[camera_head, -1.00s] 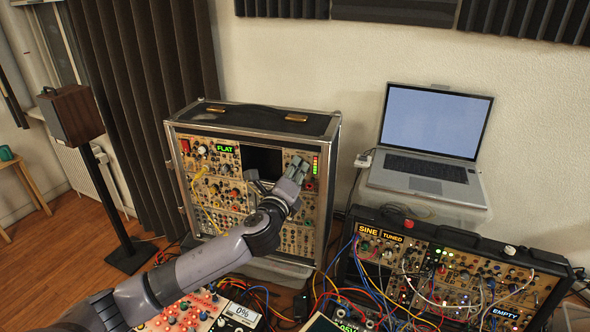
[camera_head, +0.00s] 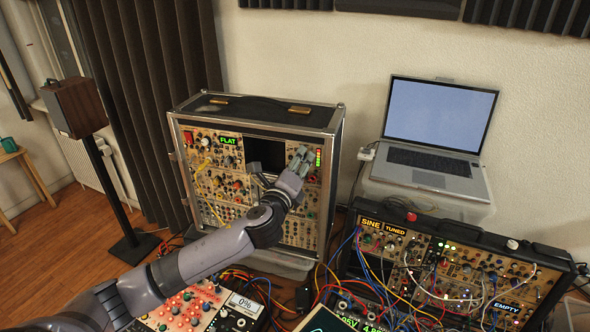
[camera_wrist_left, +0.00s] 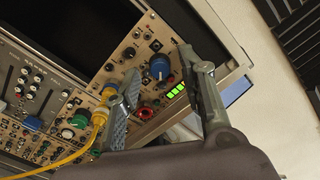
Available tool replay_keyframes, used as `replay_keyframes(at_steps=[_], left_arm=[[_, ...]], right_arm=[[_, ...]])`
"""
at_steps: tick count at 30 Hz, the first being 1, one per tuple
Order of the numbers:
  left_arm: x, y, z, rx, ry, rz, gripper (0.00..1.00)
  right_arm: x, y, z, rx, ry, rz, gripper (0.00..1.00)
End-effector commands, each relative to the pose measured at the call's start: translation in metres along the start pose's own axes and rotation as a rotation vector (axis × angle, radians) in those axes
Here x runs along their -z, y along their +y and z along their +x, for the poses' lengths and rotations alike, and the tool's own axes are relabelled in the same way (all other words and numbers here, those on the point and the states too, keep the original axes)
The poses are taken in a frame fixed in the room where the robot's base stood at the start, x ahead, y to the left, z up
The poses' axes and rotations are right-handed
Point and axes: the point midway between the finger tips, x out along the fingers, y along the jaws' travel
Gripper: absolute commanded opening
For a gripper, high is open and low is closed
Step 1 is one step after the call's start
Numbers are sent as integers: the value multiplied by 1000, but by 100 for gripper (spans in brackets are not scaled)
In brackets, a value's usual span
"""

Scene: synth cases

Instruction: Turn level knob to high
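A beige synth panel (camera_head: 205,180) stands upright in the tall case and shows "FLAT" on a small green display (camera_head: 228,141). My left gripper (camera_head: 279,158) is at the panel's upper right, beside a level meter (camera_head: 319,158) with coloured segments. In the left wrist view, a blue knob (camera_wrist_left: 159,67) sits between the spread fingers of my left gripper (camera_wrist_left: 160,63), with gaps on both sides. Contact is not visible. Green meter segments (camera_wrist_left: 176,91) are lit near it. The labels are too small to read, so I cannot confirm which knob is level. My right gripper is out of view.
A yellow cable (camera_wrist_left: 62,160) plugs into the panel beside the left finger. A laptop (camera_head: 438,130) stands to the right. A second synth case (camera_head: 480,240) with many cables is at front right. A speaker (camera_head: 75,106) on a stand is at left.

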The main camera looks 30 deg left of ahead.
Motion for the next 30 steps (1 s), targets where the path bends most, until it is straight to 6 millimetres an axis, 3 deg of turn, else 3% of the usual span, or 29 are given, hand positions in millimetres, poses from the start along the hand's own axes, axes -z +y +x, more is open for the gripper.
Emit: replay_keyframes(at_steps=[5, 12, 18, 30], left_arm=[[1, 1, -23, -1, 3, 1, 37], [1, 1, -76, -1, 5, 0, 37], [1, 1, -107, -2, 2, 1, 37], [0, 0, -118, 0, 1, 0, 37]], right_arm=[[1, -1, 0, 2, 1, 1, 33], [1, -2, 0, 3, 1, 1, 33], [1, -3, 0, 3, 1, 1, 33], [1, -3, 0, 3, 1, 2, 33]])
